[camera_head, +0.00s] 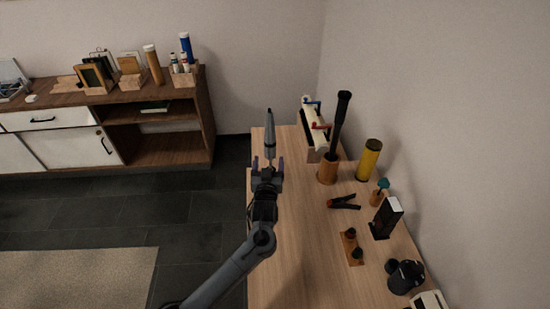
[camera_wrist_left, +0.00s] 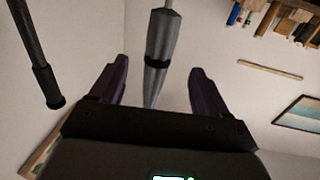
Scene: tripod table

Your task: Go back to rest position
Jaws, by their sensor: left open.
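My left gripper (camera_head: 268,162) is at the far left part of the wooden table (camera_head: 300,235), its two purple-tipped fingers spread. A grey, tapered, rod-like object with a dark band (camera_head: 269,132) stands beyond and between the fingers. In the left wrist view this grey object (camera_wrist_left: 158,50) shows between the open fingers, with a gap on each side. I cannot tell what it rests on. My right gripper is not in view.
A black stick (camera_head: 341,115) stands in a brown cup (camera_head: 327,170). A yellow cylinder (camera_head: 369,160), black-and-red clamp (camera_head: 343,202), black-and-white box (camera_head: 386,217) and binoculars (camera_head: 405,276) line the right side. A wooden cabinet (camera_head: 205,130) stands back left. The table's front left is clear.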

